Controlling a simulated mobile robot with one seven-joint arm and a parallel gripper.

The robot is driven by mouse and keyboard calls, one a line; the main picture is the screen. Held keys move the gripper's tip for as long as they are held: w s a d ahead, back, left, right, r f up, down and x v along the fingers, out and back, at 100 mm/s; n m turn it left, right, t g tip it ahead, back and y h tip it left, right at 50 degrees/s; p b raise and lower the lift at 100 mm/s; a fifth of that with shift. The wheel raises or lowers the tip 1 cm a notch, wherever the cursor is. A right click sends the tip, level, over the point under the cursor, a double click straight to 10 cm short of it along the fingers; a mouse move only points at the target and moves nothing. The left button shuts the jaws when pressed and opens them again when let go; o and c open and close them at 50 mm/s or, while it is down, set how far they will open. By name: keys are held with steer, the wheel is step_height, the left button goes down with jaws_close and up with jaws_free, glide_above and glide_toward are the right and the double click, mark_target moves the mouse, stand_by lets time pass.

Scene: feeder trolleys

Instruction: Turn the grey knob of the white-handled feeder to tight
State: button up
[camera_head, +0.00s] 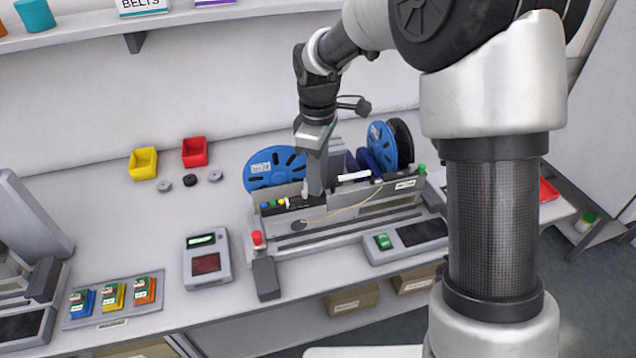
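The feeder trolley (350,238) stands on the bench in the middle of the view. A white bar (354,177), which looks like the white handle, lies along its top, right of my gripper. A dark grey round part (298,226) shows on the trolley's front at the left, with a thin tan strip running from it up to the right. I cannot tell whether it is the grey knob. My gripper (305,194) points down over the left part of the trolley, close to a black bar (306,201). Its fingers are too small to tell open from shut, and it hides what is behind it.
Blue reels (272,170) stand behind the trolley. A grey device (206,262), small coloured boxes (113,297) and yellow and red bins (194,152) are left.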

steer(key=shift+f, duration=1.25)
jaws_close()
